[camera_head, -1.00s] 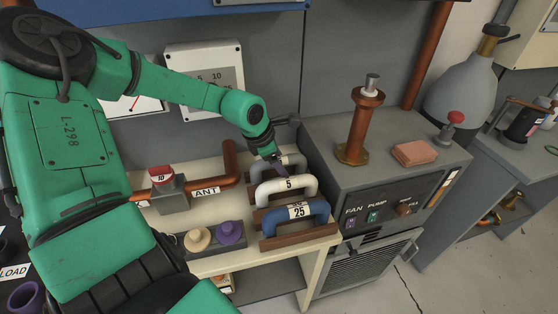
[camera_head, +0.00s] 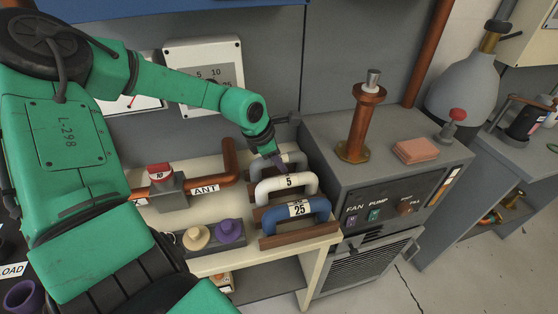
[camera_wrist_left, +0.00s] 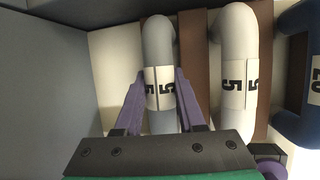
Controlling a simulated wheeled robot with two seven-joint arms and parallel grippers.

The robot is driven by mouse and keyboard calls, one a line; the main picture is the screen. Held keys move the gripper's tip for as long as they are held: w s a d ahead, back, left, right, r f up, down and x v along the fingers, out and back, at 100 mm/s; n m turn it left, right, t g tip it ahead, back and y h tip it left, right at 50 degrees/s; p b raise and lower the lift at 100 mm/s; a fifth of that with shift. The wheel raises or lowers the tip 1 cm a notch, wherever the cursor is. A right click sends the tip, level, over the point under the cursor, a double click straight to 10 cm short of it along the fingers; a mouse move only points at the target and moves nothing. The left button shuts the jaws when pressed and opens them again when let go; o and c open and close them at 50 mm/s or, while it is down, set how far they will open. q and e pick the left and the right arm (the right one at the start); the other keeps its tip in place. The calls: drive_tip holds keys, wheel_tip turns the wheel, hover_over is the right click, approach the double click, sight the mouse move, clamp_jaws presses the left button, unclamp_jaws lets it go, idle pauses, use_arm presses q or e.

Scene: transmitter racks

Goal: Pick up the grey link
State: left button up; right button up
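The grey link (camera_head: 294,159) is a bent handle-like pipe at the back of the row of links on the bench. In the left wrist view the grey link (camera_wrist_left: 159,45) carries a label reading 5. My left gripper (camera_head: 278,162) is at the grey link, pointing down. In the left wrist view its purple fingers (camera_wrist_left: 161,82) lie against both sides of the link at the label, with no clear gap. Whether the link is off its seat cannot be told. My right gripper is not in view.
A white link (camera_head: 303,182) marked 5 and a blue link (camera_head: 282,214) marked 25 stand close in front. A grey cabinet (camera_head: 325,155) with a copper post (camera_head: 358,125) is to the right. A copper ANT pipe (camera_head: 231,172) and a purple knob (camera_head: 229,231) are to the left.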

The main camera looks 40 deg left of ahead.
use_arm(q)
clamp_jaws()
